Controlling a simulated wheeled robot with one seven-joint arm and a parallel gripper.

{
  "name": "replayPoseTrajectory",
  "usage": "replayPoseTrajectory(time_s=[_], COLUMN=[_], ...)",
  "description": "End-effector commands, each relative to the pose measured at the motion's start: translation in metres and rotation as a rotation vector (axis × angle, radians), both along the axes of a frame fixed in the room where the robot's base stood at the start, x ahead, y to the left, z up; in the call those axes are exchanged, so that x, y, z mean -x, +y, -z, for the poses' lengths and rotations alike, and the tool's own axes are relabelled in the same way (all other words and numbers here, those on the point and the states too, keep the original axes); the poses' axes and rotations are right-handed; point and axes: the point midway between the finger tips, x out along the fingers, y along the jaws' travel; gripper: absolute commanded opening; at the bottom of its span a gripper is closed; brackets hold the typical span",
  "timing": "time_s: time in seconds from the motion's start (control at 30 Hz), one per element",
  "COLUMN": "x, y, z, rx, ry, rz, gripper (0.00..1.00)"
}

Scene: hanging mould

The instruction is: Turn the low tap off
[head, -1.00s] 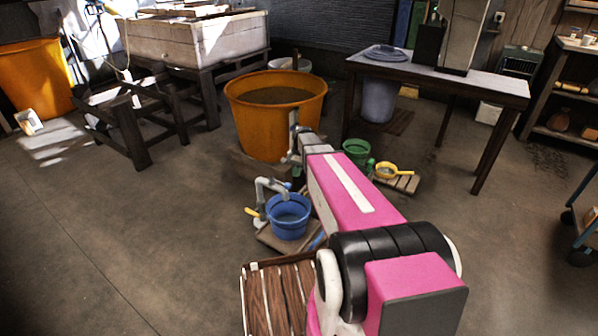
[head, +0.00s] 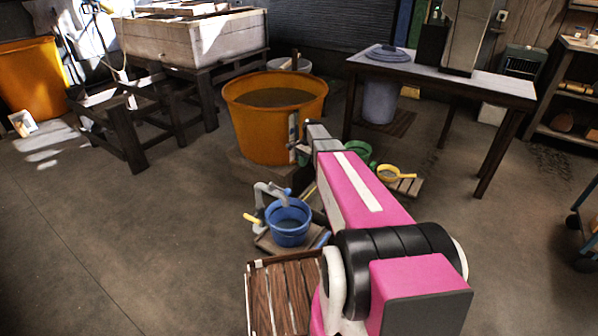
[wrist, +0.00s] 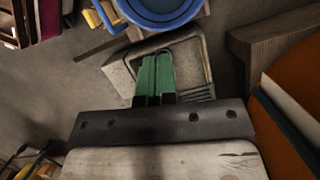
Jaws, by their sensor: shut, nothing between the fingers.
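In the head view a grey bent pipe (head: 261,194) stands over a blue bucket (head: 288,222), with a blue part (head: 281,194) at its spout end and a yellow handle (head: 252,218) low on its left. I cannot tell which part is the low tap's lever. My gripper shows in the wrist view as green fingers (wrist: 154,78), closed together and empty. In the head view my arm mostly hides the gripper.
A large orange tub (head: 250,135) stands behind the bucket; its side fills the wrist view's right edge. A slatted wooden crate (head: 284,295) is in front. A green bucket (head: 358,150) and yellow pan (head: 388,173) lie right of my arm. Floor at left is open.

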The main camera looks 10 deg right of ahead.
Motion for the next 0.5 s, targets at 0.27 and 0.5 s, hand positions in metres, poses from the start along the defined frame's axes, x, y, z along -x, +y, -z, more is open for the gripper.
replayPoseTrajectory(time_s=[0.27,0.5], x=[0.008,0.016], y=[0.012,0.023], z=[0.047,0.089], rx=[-0.001,0.0], ry=[0.003,0.001], rz=[-0.001,-0.001], gripper=[0.0,0.0])
